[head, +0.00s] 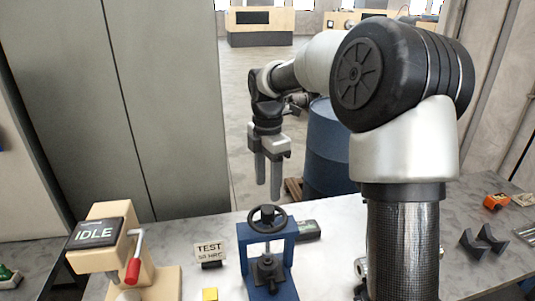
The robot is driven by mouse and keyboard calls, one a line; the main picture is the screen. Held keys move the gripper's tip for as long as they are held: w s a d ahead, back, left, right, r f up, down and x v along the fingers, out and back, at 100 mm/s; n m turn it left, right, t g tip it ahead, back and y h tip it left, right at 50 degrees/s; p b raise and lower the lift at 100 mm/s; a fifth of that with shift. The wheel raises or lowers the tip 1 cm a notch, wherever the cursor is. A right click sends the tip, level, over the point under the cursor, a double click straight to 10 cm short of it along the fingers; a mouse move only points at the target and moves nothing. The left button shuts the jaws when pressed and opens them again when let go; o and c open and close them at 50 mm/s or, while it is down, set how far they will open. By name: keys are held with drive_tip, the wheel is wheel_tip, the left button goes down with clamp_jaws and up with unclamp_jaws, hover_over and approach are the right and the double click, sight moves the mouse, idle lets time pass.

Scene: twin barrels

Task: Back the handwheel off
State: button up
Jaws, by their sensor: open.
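The black handwheel (267,218) sits on top of a blue press frame (244,258) on the bench. A screw runs down from it toward a dark clamp-like block (268,272) inside the frame. My gripper (268,188) hangs above the handwheel with its fingers pointing down. The fingers are apart and nothing shows between them. In this view the fingertips appear just above the wheel's rim, and I cannot tell how far behind or over it they are.
A beige machine with an IDLE display (95,232) and red-handled lever (133,270) stands left. A TEST sign (210,250) and yellow block (210,294) are near the press. Dark V-shaped blocks (483,240) lie right. A blue barrel (328,150) stands behind the bench (330,280).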

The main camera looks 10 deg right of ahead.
wheel_tip(320, 180, up, 10)
drive_tip(key=shift+f, duration=0.2)
